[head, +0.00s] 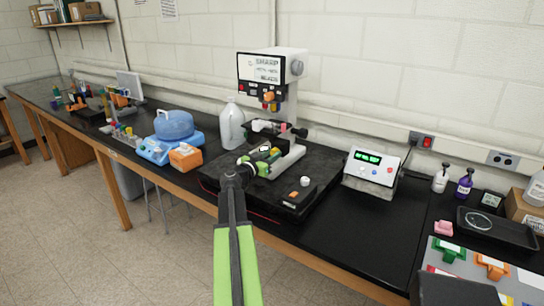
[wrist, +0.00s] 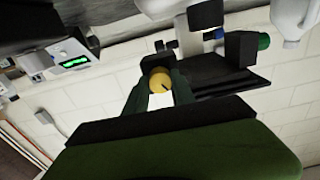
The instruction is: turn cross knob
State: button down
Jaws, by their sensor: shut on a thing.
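The knob between my fingers is yellow (wrist: 160,84) and shows in the middle of the wrist view, with a dark mark on its face. I take it to be the cross knob; its outline is partly hidden and I cannot make out a cross shape. It sits at the front of the black and white machine (head: 290,75), which stands on a black base. My gripper (head: 257,160) reaches to the front of this machine in the head view. In the wrist view its dark green fingers (wrist: 158,98) are shut on the yellow knob, one on each side.
A white jug (head: 231,127) stands behind my gripper to the left. An orange box (head: 185,157) and a blue device (head: 152,150) are farther left. A control box with a green display (head: 371,171) is to the right. Bench top between base and control box is clear.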

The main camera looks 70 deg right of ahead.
jog(key=shift+w+r+m, duration=0.1)
jog(key=shift+m, duration=1.7)
jog(key=m, duration=0.3)
jog(key=shift+m, duration=0.4)
jog(key=m, duration=0.6)
jog(key=shift+m, duration=0.6)
jog(key=c, duration=1.1)
grip_release()
jog(key=shift+o, duration=0.2)
